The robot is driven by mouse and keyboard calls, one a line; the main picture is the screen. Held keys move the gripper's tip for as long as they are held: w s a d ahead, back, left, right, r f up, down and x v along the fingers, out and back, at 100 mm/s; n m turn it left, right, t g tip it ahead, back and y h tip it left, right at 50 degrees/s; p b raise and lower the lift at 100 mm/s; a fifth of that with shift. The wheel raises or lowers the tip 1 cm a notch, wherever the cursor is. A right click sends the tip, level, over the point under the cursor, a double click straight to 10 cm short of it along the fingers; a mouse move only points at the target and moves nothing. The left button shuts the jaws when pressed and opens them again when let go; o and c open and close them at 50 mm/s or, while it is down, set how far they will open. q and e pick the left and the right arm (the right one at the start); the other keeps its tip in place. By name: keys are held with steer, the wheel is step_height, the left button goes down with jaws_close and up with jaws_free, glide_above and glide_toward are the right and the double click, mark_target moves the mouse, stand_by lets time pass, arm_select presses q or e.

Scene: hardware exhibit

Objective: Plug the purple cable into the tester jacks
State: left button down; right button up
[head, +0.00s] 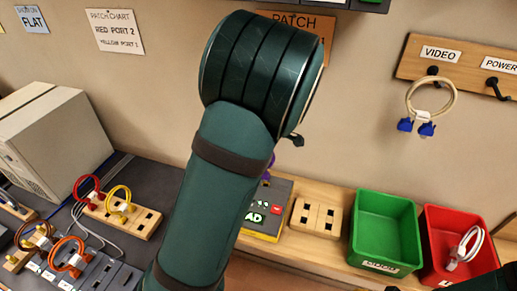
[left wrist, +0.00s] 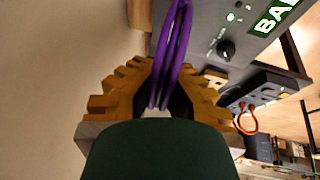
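The purple cable (left wrist: 172,50) is a bundled loop that runs up between the fingers of my left gripper (left wrist: 166,78) in the left wrist view. The fingers close in on it from both sides and appear to hold it; its plug ends are hidden. In the head view my left arm hides the gripper, and only a sliver of purple cable (head: 270,161) shows beside it. The tester (head: 266,228) stands just right of the arm, partly covered. Its lit BAD sign and knob show on the tester in the left wrist view (left wrist: 205,40). I cannot make out its jacks. My right gripper is not seen.
A wooden block with dark slots (head: 316,217), a green bin (head: 383,232) and a red bin (head: 440,221) with a white cable stand to the right. Patch blocks with red, yellow and orange cables (head: 118,212) and a beige box (head: 50,140) are left. A hook board (head: 420,52) hangs upper right.

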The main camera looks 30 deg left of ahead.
arm_select(q)
steer(key=shift+f, duration=0.25)
steer(key=shift+p, duration=0.5)
stand_by(1.2)
steer(key=shift+f+b, duration=0.4)
steer(key=shift+f, duration=0.6)
stand_by(2.1)
stand_by(0.4)
steer(key=shift+c, duration=1.6)
jaws_free()
steer(key=shift+d, duration=0.1)
steer(key=shift+p+v, duration=2.45)
steer(key=shift+v, duration=0.25)
steer(key=shift+p+v, duration=0.35)
steer(key=shift+v, duration=0.7)
